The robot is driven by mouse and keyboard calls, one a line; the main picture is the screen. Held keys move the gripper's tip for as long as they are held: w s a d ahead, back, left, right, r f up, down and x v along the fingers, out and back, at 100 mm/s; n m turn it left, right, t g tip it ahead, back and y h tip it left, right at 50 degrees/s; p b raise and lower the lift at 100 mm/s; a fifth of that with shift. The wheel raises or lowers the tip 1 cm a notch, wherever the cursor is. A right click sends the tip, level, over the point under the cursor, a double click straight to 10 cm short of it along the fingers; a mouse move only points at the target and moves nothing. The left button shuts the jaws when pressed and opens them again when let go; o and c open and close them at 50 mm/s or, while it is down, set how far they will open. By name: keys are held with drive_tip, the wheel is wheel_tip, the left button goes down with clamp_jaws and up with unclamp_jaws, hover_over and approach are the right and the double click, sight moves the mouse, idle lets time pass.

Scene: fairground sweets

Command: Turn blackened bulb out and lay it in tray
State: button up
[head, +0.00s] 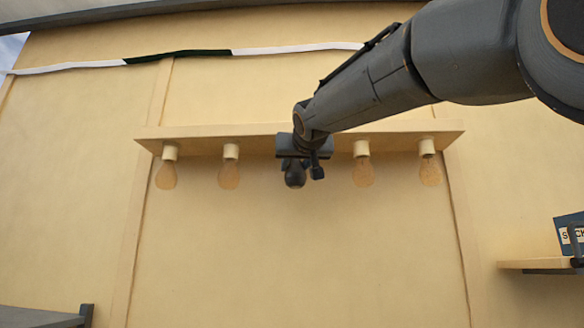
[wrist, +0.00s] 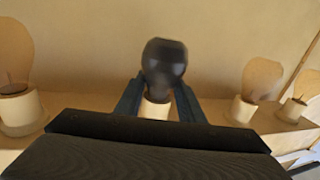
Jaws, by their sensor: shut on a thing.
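The blackened bulb (head: 294,175) hangs at the middle of a row of bulbs under a wooden board (head: 205,139). It is dark all over, and it also shows in the wrist view (wrist: 163,66) between the fingers. My gripper (head: 302,168) is shut on the bulb near its neck; the fingers show on both sides of it in the wrist view (wrist: 157,100). A white socket (wrist: 154,109) shows at the bulb's base, and I cannot tell how far the bulb is turned in it. The tray is not recognisable in either view.
Clear bulbs in white sockets hang on both sides, the nearest being the left one (head: 229,170) and the right one (head: 362,167). A shelf (head: 535,265) with a blue box (head: 568,236) is at right. A grey surface (head: 45,318) is at lower left. The wall below the bulbs is clear.

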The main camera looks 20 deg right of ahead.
drive_tip(key=shift+w+f+h+b, duration=0.2)
drive_tip(key=shift+h+b, duration=0.2)
drive_tip(key=shift+b, duration=1.25)
drive_tip(key=shift+f+m+h+b, duration=0.1)
drive_tip(key=shift+m+h+b, duration=0.6)
drive_tip(key=shift+b, duration=0.95)
drive_tip(key=shift+m+g+h+b, duration=0.55)
drive_tip(key=shift+h+b, duration=0.35)
drive_tip(key=shift+b, duration=0.2)
drive_tip(key=shift+a+m+g+h+b, duration=0.15)
drive_tip(key=shift+m+g+h+b, duration=0.3)
drive_tip(key=shift+m+h, duration=0.6)
drive_tip(key=shift+g+h, duration=0.4)
drive_tip(key=shift+h, duration=0.45)
drive_tip(key=shift+s+m+g+h+p, duration=0.1)
drive_tip(key=shift+m+g+h+p, duration=1.05)
drive_tip(key=shift+m+h, duration=0.55)
